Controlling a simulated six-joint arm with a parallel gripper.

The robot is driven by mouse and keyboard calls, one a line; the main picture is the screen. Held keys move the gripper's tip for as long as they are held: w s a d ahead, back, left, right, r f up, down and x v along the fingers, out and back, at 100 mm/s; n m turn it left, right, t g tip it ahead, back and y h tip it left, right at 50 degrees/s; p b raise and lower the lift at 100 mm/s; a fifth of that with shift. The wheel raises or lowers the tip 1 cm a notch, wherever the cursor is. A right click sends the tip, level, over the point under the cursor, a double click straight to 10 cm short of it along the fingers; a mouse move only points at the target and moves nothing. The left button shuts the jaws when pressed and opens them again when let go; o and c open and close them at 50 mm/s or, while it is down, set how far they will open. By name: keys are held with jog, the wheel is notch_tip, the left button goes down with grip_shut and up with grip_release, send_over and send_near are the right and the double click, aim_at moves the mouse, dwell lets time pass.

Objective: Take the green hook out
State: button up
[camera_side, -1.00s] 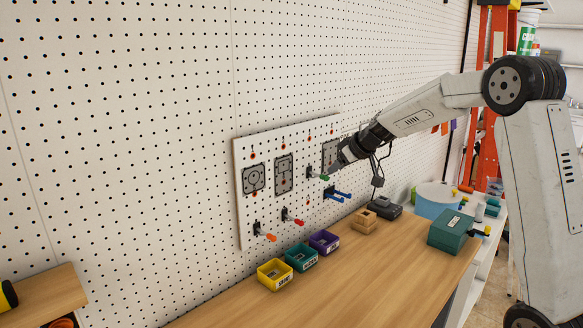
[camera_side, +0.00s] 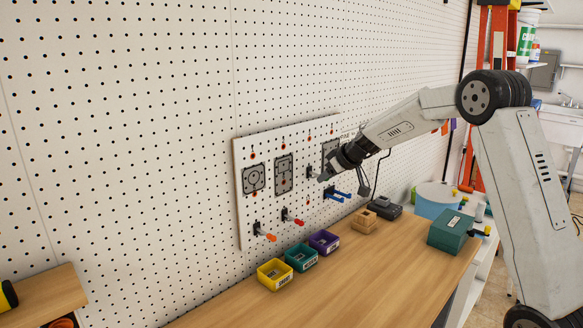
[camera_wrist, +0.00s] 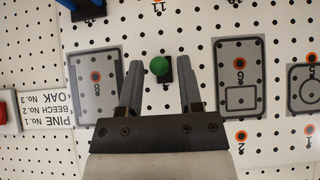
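The green hook (camera_wrist: 159,66) shows in the wrist view as a round green end on a black mount on the white board. My gripper (camera_wrist: 159,72) is open, with one finger on each side of the green hook and a visible gap on both sides. In the side view my gripper (camera_side: 325,174) is at the board, and it hides the green hook there. I cannot tell how deep the hook sits between the fingers.
Blue hooks (camera_side: 337,193) stick out just below my gripper. A red hook (camera_side: 297,221) and an orange hook (camera_side: 268,237) are lower left. Yellow (camera_side: 275,275), green (camera_side: 302,258) and purple (camera_side: 324,242) bins stand on the bench, with a wooden block (camera_side: 364,221) to their right.

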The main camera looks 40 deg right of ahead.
grip_shut()
jog(key=shift+s, duration=0.2)
jog(key=shift+s, duration=2.15)
